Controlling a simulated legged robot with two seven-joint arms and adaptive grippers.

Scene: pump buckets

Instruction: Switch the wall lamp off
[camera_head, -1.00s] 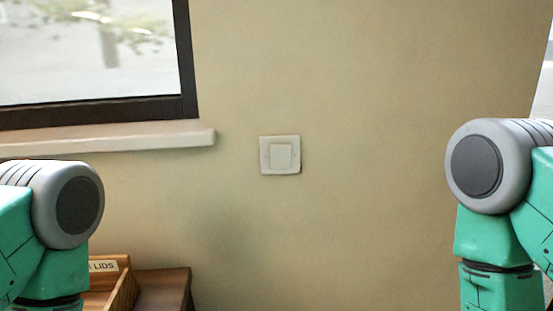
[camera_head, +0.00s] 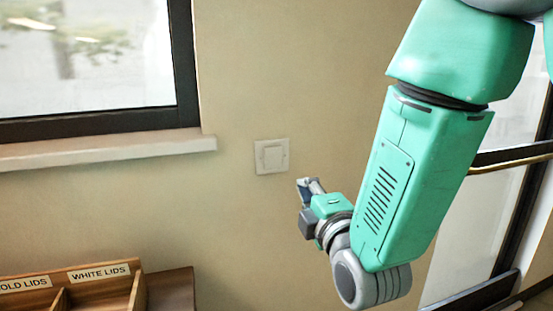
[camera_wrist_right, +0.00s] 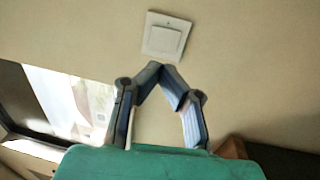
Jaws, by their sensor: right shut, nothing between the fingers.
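A white square wall switch (camera_head: 271,157) with a raised square rocker is on the beige wall, right of the window sill. It also shows at the top of the right wrist view (camera_wrist_right: 164,40). My right gripper (camera_head: 303,183) is below and to the right of the switch in the head view. In the wrist view its fingertips (camera_wrist_right: 160,70) meet, shut and empty, just below the switch plate. I cannot tell whether they touch the wall. No lamp is in view. My left gripper is not in view.
A wooden bin with compartments (camera_head: 70,290), labelled "WHITE LIDS" and partly readable "OLD LIDS", stands at the lower left. A dark-framed window (camera_head: 185,70) with a pale sill (camera_head: 110,147) is left of the switch. A glazed door (camera_head: 480,205) is at the right. The wall around the switch is bare.

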